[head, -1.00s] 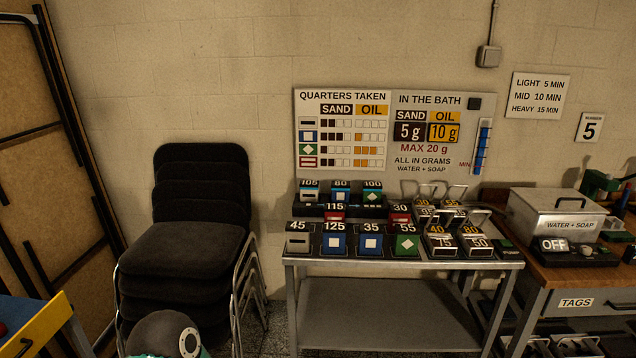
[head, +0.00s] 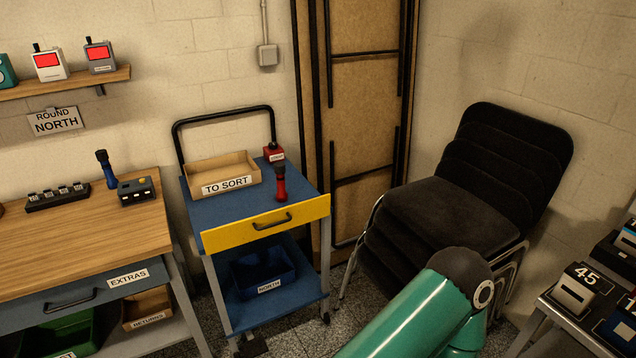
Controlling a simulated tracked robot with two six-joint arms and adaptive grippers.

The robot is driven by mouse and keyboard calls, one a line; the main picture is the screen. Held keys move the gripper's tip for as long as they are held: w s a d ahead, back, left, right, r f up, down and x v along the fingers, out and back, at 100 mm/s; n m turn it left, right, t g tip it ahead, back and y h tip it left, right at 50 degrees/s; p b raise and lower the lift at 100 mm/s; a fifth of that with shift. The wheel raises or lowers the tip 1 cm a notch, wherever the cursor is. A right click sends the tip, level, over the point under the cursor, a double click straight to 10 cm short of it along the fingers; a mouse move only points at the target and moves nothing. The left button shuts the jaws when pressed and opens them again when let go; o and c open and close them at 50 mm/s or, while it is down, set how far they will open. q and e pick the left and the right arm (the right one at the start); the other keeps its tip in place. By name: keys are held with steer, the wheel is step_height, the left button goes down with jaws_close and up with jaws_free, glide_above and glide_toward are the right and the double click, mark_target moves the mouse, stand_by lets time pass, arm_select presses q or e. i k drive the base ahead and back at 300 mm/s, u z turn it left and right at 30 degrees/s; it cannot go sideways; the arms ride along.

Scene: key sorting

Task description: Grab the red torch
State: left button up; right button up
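The red torch (head: 280,184) stands upright on the blue top of the cart (head: 212,219), near its right front corner above the yellow drawer. Its body is red and its upper end is dark. Neither gripper shows in the head view. A green arm link of mine comes in at the bottom, and its gripper is out of frame.
The "TO SORT" tray (head: 246,176) and a small red device (head: 273,152) share the cart top. A blue torch (head: 106,169) stands on the wooden bench (head: 70,232) at left. Stacked black chairs (head: 462,208) stand right of the cart.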

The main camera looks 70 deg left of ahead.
mark_target(281, 195)
steer(key=z, duration=1.95)
steer(key=i, duration=0.1)
steer(key=u, duration=3.25)
steer(key=i, duration=0.2)
steer(key=u, duration=1.95)
steer(key=k, duration=0.6)
steer(key=u, duration=0.25)
steer(key=i, duration=1.85)
steer(key=z, duration=0.35)
